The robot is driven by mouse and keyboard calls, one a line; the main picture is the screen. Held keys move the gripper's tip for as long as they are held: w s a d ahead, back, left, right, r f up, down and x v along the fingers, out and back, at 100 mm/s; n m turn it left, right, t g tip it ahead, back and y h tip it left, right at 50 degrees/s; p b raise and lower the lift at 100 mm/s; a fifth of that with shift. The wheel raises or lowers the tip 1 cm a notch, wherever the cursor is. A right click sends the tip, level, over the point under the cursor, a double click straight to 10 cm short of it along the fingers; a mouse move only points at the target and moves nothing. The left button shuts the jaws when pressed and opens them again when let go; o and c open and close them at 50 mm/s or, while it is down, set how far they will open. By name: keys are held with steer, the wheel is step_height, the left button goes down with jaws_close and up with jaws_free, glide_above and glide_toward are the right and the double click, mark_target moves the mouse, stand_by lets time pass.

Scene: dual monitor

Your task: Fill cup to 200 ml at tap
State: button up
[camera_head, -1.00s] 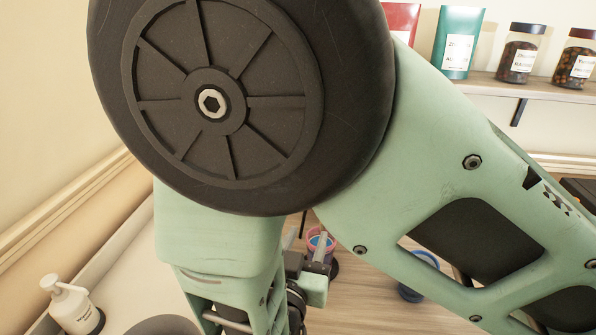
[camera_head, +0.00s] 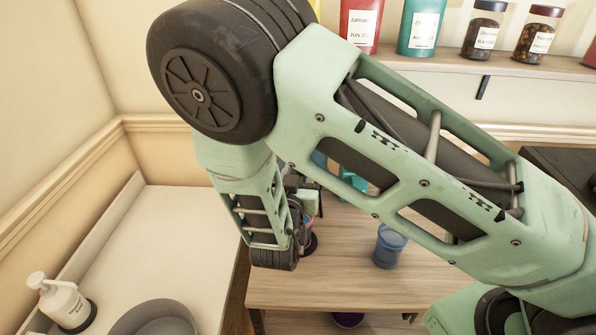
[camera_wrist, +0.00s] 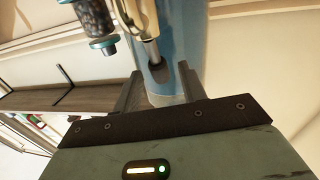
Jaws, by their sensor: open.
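A blue cup (camera_head: 390,247) stands upright on the wooden table in the head view, below my forearm. In the wrist view my gripper (camera_wrist: 161,72) is open. A tall blue surface (camera_wrist: 180,30) shows beyond and between its fingers, with a metal rod in front of it; I cannot tell whether this is a cup or whether the fingers touch it. In the head view my arm hides most of the gripper. No tap can be made out for certain.
A grey round basin (camera_head: 158,318) and a white soap dispenser (camera_head: 62,302) are at lower left. A pink and blue container (camera_head: 309,228) is partly hidden behind my arm. A wall shelf (camera_head: 470,62) holds packets and jars. The table front around the blue cup is clear.

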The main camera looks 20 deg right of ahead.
jaws_close()
steer(key=shift+w+r+g+p, duration=0.2)
steer(key=shift+r+g+p, duration=0.1)
steer(key=shift+p, duration=0.15)
steer(key=shift+w+d+f+g+y, duration=0.1)
steer(key=shift+g+y, duration=0.2)
steer(key=shift+f, duration=0.2)
jaws_free()
